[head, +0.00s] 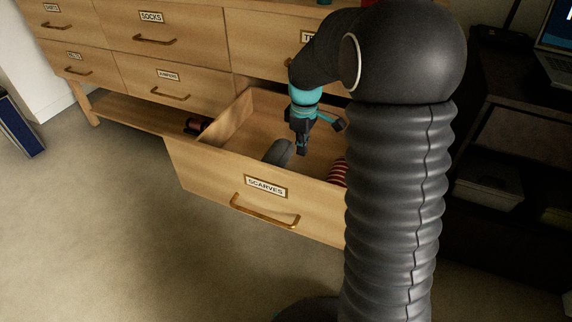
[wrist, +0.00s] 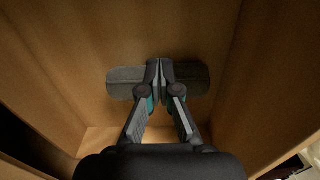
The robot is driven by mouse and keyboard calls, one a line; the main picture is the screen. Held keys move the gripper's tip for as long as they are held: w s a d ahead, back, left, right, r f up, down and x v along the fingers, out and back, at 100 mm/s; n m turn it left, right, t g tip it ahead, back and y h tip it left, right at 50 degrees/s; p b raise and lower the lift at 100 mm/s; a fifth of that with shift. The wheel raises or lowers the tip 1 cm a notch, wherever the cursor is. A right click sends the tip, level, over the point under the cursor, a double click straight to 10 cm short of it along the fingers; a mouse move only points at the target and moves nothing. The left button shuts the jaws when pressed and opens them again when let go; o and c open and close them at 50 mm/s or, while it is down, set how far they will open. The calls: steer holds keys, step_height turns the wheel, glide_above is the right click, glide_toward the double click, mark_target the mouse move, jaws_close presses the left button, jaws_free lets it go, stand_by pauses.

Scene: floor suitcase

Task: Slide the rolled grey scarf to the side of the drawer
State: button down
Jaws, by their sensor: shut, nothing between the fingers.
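The rolled grey scarf (head: 278,152) lies in the open drawer labelled SCARVES (head: 225,184), a little behind its front panel. In the wrist view the scarf (wrist: 124,83) shows on both sides of the fingertips, and its middle is hidden behind them. My gripper (head: 302,151) points down inside the drawer, just right of the scarf in the head view. In the wrist view its fingers (wrist: 160,72) are together with nothing between them. I cannot tell whether they touch the scarf.
A red striped roll (head: 338,172) lies in the drawer to the right, partly hidden by my arm. The drawer's left wall (head: 228,120) stands left of the scarf, with bare drawer floor between. Closed drawers are above. A dark shelf unit (head: 500,130) stands at the right.

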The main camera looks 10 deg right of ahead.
mark_target(281, 151)
steer(key=f, duration=1.1)
steer(key=shift+w+b, duration=0.3)
steer(key=shift+w+a, duration=0.95)
steer(key=shift+a, duration=0.25)
steer(key=shift+w+a, duration=0.25)
steer(key=shift+a, duration=0.1)
steer(key=shift+w, duration=0.1)
